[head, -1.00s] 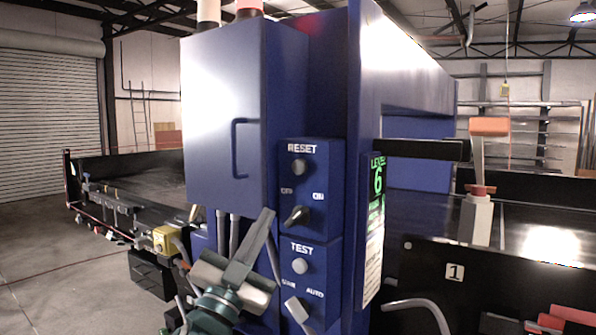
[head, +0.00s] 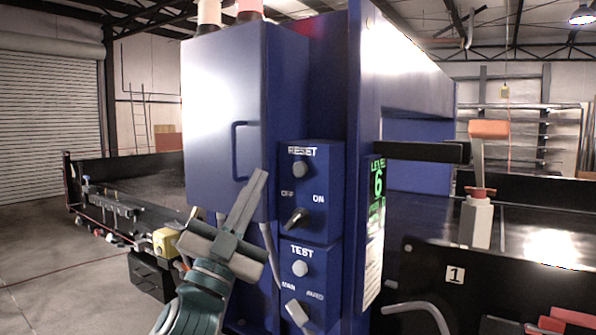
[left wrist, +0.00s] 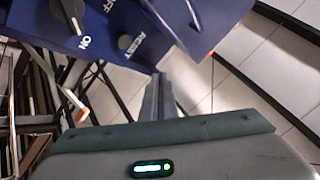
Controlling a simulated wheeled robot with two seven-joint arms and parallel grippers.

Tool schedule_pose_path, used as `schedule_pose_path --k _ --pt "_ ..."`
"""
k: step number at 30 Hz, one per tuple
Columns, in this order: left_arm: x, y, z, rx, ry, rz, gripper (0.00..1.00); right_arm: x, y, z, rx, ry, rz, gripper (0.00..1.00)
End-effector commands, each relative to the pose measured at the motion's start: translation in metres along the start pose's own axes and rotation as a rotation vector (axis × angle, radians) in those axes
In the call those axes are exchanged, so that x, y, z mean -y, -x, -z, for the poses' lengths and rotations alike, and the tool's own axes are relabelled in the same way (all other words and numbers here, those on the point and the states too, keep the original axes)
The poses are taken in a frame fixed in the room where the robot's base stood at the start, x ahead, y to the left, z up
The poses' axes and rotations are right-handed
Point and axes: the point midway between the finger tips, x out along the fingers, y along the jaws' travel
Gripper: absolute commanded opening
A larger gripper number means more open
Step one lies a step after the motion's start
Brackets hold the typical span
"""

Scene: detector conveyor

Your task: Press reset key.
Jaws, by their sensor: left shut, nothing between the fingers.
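The reset key (head: 300,169) is a round grey button below the RESET label on the upper control box of the blue machine. It also shows in the left wrist view (left wrist: 125,42), up and left of my fingertips. My left gripper (head: 260,174) is shut and empty. In the head view its fingertips point up, to the left of the reset key at about its height, and appear apart from it. My right gripper is not in view.
Below the key is an OFF/ON rotary switch (head: 296,217), also close by in the left wrist view (left wrist: 68,12). A cabinet door handle (head: 236,150) juts out at the upper left.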

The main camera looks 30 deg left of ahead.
Motion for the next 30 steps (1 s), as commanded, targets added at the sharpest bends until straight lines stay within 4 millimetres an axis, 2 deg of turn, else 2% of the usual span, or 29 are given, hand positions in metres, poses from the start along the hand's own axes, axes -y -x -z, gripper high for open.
schedule_pose_path --k 21,30 --pt "-0.036 -0.049 -0.036 0.001 0.001 0.001 0.00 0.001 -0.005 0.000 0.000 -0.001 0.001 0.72" --pt "-0.043 -0.059 -0.042 0.000 0.000 0.000 0.00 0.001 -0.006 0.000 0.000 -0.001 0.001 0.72"
